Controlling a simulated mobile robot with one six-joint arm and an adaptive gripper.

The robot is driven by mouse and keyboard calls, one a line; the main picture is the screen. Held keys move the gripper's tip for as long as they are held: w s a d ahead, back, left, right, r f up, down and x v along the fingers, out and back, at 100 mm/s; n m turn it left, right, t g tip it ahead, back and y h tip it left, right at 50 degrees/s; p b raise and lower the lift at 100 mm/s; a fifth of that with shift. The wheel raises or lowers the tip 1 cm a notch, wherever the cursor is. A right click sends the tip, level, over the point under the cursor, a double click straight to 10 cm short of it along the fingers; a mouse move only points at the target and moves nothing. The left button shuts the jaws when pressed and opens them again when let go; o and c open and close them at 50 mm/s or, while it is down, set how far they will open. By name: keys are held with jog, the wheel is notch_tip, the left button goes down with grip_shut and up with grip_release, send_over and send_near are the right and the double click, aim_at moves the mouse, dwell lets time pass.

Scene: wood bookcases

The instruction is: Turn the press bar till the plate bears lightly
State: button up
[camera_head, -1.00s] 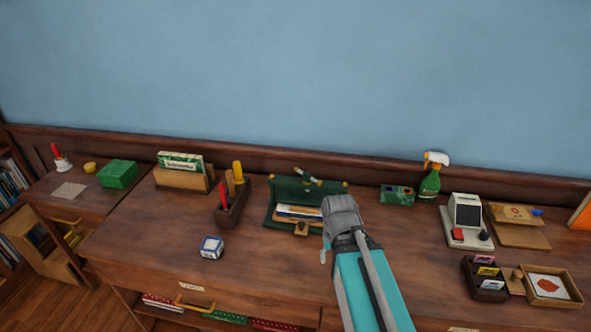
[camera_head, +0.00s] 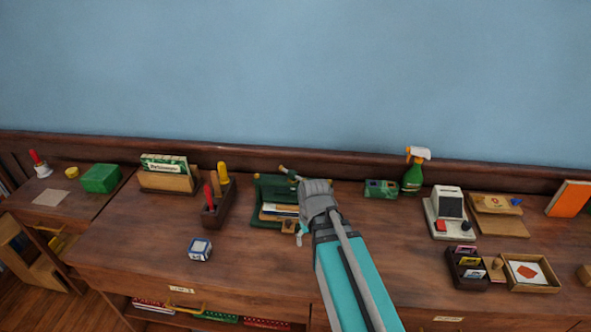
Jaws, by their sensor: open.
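The green book press (camera_head: 259,211) stands on the wood desk top, with papers or books in its frame. Its press bar (camera_head: 288,173) lies across the top, pale with a dark green end. My gripper (camera_head: 312,187) is at the bar's right end, seen from behind. It is open, but its fingers are mostly hidden, so I cannot tell whether they touch the bar. My gripper and arm cover the right side of the press. The plate's contact with the stack cannot be made out.
A dark tool holder (camera_head: 218,208) stands close left of the press, with a white-and-blue block (camera_head: 200,249) in front. A green patterned box (camera_head: 381,189) and a spray bottle (camera_head: 413,174) stand to the right. The front middle of the desk (camera_head: 250,265) is clear.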

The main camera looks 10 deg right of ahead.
aim_at(293, 172)
jog(key=w+d+r+n+t+y+p, duration=0.1)
jog(key=w+r+n+p, duration=0.2)
jog(key=w+r+p, duration=0.4)
jog(key=w+d+r+n+t+y+p, duration=0.1)
jog(key=w+r+p, duration=0.6)
jog(key=w, duration=0.8)
notch_tip(293, 172, up, 3)
jog(key=shift+d+r+n+t+p, duration=0.1)
jog(key=shift+d+n+t+p, duration=0.2)
jog(key=shift+d+n+t, duration=0.65)
jog(key=shift+a+f+n+g, duration=0.25)
jog(key=shift+a+g, duration=0.1)
jog(key=b+x, duration=1.2)
jog(key=x, duration=0.1)
jog(key=shift+a+f+b, duration=0.15)
jog(key=shift+a+b, duration=0.05)
jog(key=shift+b, duration=0.2)
